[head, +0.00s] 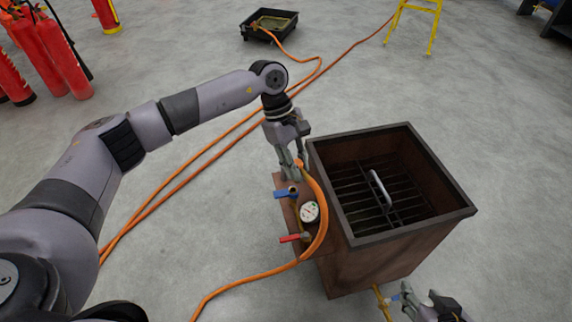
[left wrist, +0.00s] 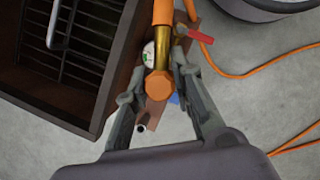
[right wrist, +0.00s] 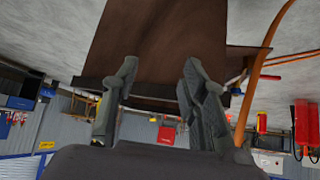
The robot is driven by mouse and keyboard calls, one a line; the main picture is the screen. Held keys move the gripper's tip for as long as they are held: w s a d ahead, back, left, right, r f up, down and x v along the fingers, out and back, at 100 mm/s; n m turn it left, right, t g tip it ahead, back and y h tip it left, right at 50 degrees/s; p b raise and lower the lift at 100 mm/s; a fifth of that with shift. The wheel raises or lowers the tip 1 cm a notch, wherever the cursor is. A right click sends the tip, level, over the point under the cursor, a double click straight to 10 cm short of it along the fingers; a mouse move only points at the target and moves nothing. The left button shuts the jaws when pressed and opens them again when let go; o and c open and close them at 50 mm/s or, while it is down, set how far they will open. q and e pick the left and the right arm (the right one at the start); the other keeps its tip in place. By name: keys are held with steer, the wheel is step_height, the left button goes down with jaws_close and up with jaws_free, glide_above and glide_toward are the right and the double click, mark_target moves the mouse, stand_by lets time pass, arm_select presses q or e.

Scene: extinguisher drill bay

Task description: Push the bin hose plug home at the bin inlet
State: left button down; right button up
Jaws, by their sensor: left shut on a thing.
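The bin hose plug (left wrist: 158,62), brass with an orange hex collar (left wrist: 159,86), is on the end of a thick orange hose (head: 321,225). My left gripper (head: 296,163) is shut on it above the valve panel beside the brown bin (head: 373,247). In the left wrist view its fingers (left wrist: 157,75) flank the plug. A small open pipe end (left wrist: 140,127) shows near the plug; I cannot tell if it is the bin inlet, or whether the plug is seated. My right gripper (head: 420,303) is open and empty, low by the bin's near side; it also shows in the right wrist view (right wrist: 158,85).
The panel carries a blue valve handle (head: 286,194), a gauge (head: 309,212) and a red handle (head: 291,238). A brass pipe (head: 382,302) leaves the bin low. Orange hoses cross the floor to a black tray (head: 269,25). Red extinguishers (head: 62,58) stand far left.

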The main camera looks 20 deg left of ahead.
arm_select(q)
steer(key=w+a+f+n+t+b, duration=0.2)
steer(key=w+f+n+t, duration=0.2)
steer(key=f+n, duration=0.4)
steer(key=shift+w+a+f+n, duration=0.2)
steer(key=shift+w+f+n, duration=0.25)
steer(key=shift+n, duration=0.95)
arm_select(e)
steer(key=w+a+r+t+y, duration=0.1)
steer(key=w+a+r+t, duration=0.1)
steer(key=w+r+t, duration=0.3)
steer(key=shift+w+a+r+t+y, duration=0.35)
steer(key=shift+w+r, duration=0.45)
steer(key=shift+r, duration=0.35)
steer(key=shift+w+a+r, duration=0.1)
arm_select(q)
steer(key=shift+f+b, duration=0.15)
steer(key=shift+b, duration=0.2)
arm_select(e)
steer(key=shift+w+a+r+t, duration=0.1)
steer(key=shift+w+r+t, duration=0.05)
steer(key=shift+r+t, duration=0.2)
steer(key=shift+w+a+r+t, duration=0.1)
steer(key=shift+w+r+t, duration=0.1)
steer(key=shift+r, duration=0.25)
arm_select(q)
steer(key=shift+f, duration=0.1)
